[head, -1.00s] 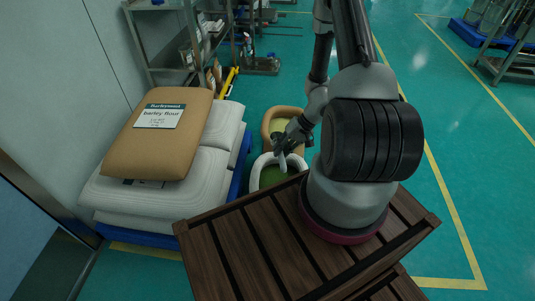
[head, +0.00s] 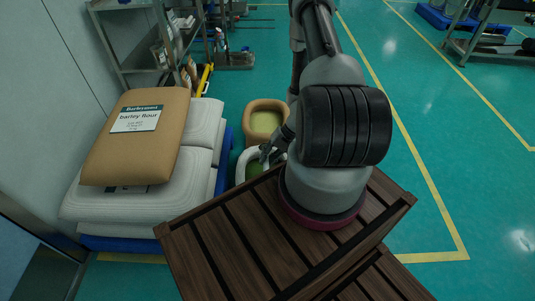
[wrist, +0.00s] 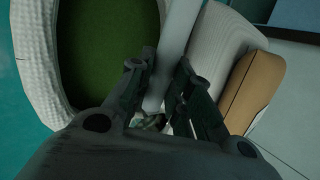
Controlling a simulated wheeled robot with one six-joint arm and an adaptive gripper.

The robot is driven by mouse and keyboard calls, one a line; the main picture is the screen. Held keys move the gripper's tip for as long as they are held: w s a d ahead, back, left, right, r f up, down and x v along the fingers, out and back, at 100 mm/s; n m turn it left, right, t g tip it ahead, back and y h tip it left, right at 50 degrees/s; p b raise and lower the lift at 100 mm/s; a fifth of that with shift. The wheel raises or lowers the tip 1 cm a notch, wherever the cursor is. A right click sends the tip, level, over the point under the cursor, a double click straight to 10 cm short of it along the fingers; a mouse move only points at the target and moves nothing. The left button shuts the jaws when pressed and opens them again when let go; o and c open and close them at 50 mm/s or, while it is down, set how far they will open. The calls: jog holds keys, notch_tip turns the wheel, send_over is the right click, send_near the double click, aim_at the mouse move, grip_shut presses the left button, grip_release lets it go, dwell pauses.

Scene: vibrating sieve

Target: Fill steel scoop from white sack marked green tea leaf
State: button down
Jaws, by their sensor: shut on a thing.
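The open white sack (head: 242,166) stands on the floor beyond my wooden deck, with green leaf (head: 254,171) inside. No marking on it is readable. In the wrist view its pale rim (wrist: 33,60) curves around the green leaf (wrist: 105,45) at the left. My gripper (head: 270,152) is low over the sack's right side. In the wrist view my gripper (wrist: 163,88) is shut on the grey steel scoop (wrist: 177,40), whose long straight part runs up between the fingers. The scoop's bowl is out of view or hidden, so its contents cannot be told.
A tan open sack (head: 281,106) stands just behind. White sacks (head: 120,204) with a brown barley flour sack (head: 165,108) on top are stacked at the left on a blue pallet (head: 222,178). Metal shelving (head: 118,50) stands behind.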

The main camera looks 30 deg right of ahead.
jog(key=shift+f, duration=5.2)
jog(key=shift+f, duration=0.55)
jog(key=shift+w+d, duration=0.1)
jog(key=shift+w, duration=0.05)
jog(key=shift+w+d, duration=0.45)
jog(key=shift+w, duration=0.25)
jog(key=shift+w+d, duration=0.4)
jog(key=shift+w, duration=0.3)
jog(key=shift+s, duration=0.1)
jog(key=shift+s+a, duration=0.75)
jog(key=shift+s, duration=0.35)
jog(key=shift+s, duration=0.1)
jog(key=shift+r, duration=0.1)
